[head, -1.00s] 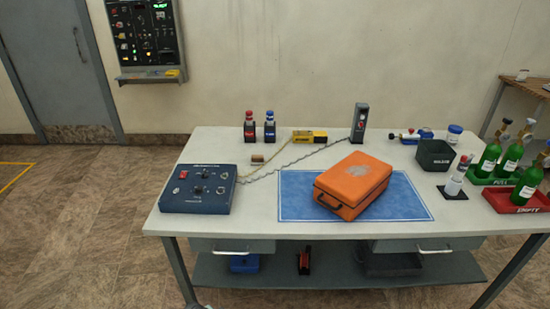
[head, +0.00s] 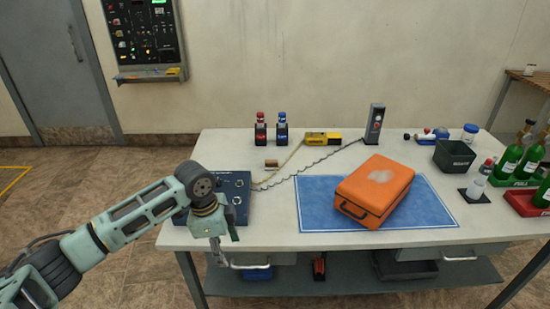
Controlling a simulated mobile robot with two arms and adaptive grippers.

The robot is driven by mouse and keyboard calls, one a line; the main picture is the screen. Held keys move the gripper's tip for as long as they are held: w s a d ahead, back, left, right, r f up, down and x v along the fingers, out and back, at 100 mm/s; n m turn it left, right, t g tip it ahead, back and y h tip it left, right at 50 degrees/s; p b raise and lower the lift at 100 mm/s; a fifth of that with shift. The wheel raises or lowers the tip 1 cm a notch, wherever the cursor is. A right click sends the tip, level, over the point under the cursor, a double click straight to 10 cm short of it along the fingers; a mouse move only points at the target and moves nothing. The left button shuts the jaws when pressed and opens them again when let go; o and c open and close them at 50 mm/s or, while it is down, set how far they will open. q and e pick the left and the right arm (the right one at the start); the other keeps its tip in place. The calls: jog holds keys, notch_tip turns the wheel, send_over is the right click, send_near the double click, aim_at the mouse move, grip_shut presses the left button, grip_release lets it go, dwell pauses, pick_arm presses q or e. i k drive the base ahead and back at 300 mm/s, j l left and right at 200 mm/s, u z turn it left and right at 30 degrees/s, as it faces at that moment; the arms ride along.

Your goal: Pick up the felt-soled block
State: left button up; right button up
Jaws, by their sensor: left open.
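A small brown block (head: 271,163) lies on the table behind the dark blue control panel; it looks like the felt-soled block, but its underside is hidden. My left gripper (head: 219,252) hangs pointing down at the table's front left edge, in front of the control panel (head: 238,190). It is open and empty, well short of the block and apart from it. My left forearm and wrist cover much of the panel. My right gripper is not in view.
An orange case (head: 374,190) sits on a blue mat (head: 318,212). A coiled cord (head: 318,165) runs close to the block. Red- and blue-capped bottles (head: 271,133) and a yellow device (head: 322,138) stand behind it. Green cylinders (head: 507,160) stand at right.

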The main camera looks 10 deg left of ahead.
aim_at(270, 164)
jog(key=i, duration=1.65)
